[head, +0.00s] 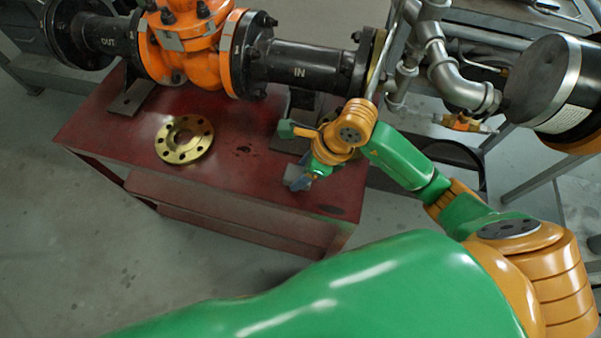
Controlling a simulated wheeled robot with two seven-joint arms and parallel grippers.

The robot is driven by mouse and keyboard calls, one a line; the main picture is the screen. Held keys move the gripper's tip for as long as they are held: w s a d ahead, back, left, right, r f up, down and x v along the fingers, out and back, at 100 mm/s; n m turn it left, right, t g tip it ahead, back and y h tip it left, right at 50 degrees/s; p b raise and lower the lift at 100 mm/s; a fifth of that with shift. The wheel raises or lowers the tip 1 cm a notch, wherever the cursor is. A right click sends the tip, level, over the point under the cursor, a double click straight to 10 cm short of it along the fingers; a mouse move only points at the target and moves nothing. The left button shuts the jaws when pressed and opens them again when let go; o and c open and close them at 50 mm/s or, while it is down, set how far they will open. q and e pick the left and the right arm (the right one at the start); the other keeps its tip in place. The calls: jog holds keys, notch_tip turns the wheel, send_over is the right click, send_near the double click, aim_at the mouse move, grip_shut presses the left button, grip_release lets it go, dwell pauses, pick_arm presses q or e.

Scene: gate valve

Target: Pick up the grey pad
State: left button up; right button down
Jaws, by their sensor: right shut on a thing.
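My right gripper (301,178) is low over the front right part of the red bench, pointing down. It is shut on a small grey pad (321,169), which shows only in part beside the fingers. The fingers and wrist hide the rest of the pad. I cannot tell whether the pad touches the bench top. My left gripper is not in view.
The red bench (226,194) carries an orange gate valve (190,40) with black pipe flanges along its back. A brass flange ring (184,139) lies flat left of my right gripper. Grey pipes (445,65) and a black cylinder (545,80) stand at the right.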

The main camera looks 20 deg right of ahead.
jog(key=s+a+r+p, duration=0.3)
jog(key=s+r+p, duration=0.9)
jog(key=p, duration=0.4)
jog(key=shift+s, duration=0.85)
